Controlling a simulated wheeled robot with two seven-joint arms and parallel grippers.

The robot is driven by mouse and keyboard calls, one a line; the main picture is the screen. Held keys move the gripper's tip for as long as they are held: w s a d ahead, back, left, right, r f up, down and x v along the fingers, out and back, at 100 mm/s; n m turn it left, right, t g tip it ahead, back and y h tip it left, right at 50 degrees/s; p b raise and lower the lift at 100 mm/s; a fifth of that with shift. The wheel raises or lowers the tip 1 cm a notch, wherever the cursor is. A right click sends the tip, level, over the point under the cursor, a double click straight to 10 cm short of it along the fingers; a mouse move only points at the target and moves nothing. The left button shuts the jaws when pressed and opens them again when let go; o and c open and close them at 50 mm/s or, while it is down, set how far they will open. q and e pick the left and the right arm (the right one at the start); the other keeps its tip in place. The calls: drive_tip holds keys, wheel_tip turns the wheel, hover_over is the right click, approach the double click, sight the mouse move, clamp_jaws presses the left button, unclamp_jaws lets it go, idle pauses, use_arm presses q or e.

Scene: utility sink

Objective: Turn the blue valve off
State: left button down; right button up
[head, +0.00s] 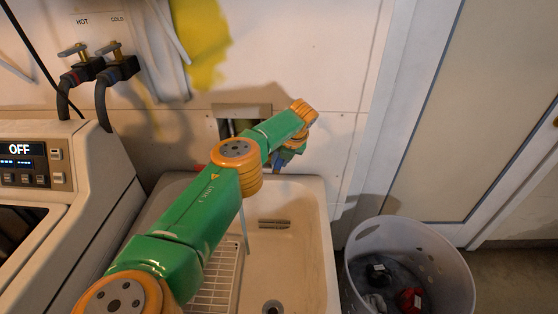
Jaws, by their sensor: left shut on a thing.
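My left arm reaches from the lower left across the sink (322,235) to the wall behind it. My left gripper (284,157) is at the end of this arm, low against the wall just above the sink's back rim. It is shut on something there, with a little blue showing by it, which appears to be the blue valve. The wrist hides most of the valve and the fingers, so its handle angle cannot be told. A thin pale streak (244,228) drops into the sink beside the arm; whether it is water is unclear. My right gripper is not in view.
A washing machine (88,165) with a display reading OFF stands at the left. Hot and cold taps (115,52) with hoses are on the wall above. A wire rack (218,275) lies in the sink. A laundry basket (440,262) with clothes stands right, before a door (470,110).

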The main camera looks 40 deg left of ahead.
use_arm(q)
drive_tip(key=c, duration=0.7)
unclamp_jaws()
drive_tip(key=shift+a, duration=0.1)
drive_tip(key=b+v, duration=0.1)
drive_tip(key=v, duration=0.6)
